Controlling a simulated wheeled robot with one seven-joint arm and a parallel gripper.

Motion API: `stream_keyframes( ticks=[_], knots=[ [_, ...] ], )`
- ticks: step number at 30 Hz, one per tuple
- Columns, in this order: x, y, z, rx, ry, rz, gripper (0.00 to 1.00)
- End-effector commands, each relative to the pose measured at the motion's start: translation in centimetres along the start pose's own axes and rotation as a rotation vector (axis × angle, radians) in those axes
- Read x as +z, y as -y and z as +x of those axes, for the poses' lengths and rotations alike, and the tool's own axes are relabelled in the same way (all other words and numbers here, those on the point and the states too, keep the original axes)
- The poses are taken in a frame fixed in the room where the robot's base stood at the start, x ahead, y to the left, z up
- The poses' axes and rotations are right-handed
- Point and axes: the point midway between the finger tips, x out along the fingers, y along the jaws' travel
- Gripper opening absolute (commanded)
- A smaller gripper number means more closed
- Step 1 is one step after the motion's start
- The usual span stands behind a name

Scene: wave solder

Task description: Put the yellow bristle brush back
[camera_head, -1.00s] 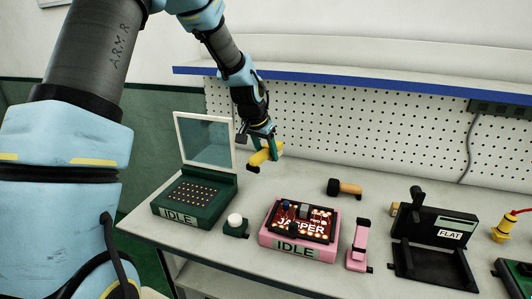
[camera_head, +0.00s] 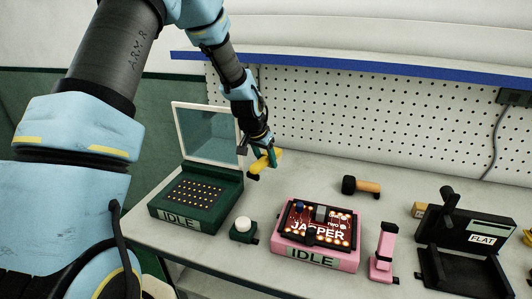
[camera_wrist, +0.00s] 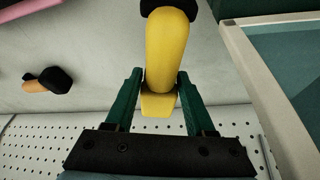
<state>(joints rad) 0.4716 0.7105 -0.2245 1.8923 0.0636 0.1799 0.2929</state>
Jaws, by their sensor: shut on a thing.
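The yellow bristle brush (camera_head: 261,164) has a yellow body and a black end. My gripper (camera_head: 262,155) is shut on it near the back of the bench, just right of the green box's open lid. In the wrist view the brush (camera_wrist: 167,50) is between the two green fingers of my gripper (camera_wrist: 157,92), its black end at the top edge. Whether the brush touches the bench is hard to tell.
A green IDLE box (camera_head: 195,200) with a raised clear lid (camera_head: 207,134) stands left. A white-topped button (camera_head: 243,228), a pink IDLE fixture (camera_head: 316,258), a pink stand (camera_head: 383,252), a wooden-handled tool (camera_head: 362,187) and a black FLAT fixture (camera_head: 465,250) stand rightward. A pegboard (camera_head: 370,125) is behind.

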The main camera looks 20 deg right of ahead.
Motion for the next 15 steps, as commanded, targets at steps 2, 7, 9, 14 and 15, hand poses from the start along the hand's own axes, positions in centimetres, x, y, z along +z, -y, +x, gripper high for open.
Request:
stream_keyframes(
  ticks=[2,7,9,14,15],
  knots=[
    [0.7,-0.1,1.5,0.001,0.003,0.001,0.03],
    [1.6,-0.1,3.5,0.001,0.003,0.001,0.03],
    [1.8,-0.1,3.9,0.000,0.001,0.001,0.03],
    [2.0,-0.1,4.3,-0.001,0.000,0.002,0.03],
    [2.0,-0.1,4.3,-0.001,0.000,0.002,0.03]
  ],
)
